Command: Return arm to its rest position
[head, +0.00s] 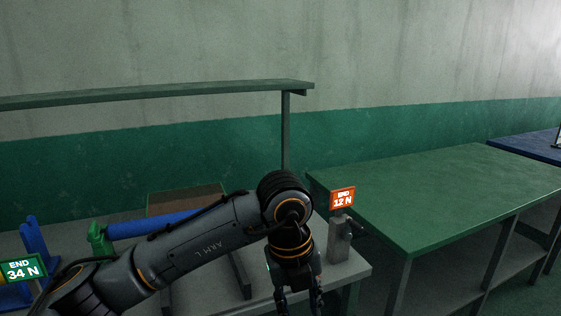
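My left arm comes in from the lower left, bends at a joint near the middle and points down. Its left gripper (299,302) is at the bottom edge of the head view, in front of the grey bench. Its two fingers stand apart with nothing seen between them, and their tips are at or past the picture's edge. My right arm and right gripper are not in view.
A green sign (20,269) reads "END 34 N". A blue roller (150,224) lies behind my arm. A green table (450,190) with a clear top stands right.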

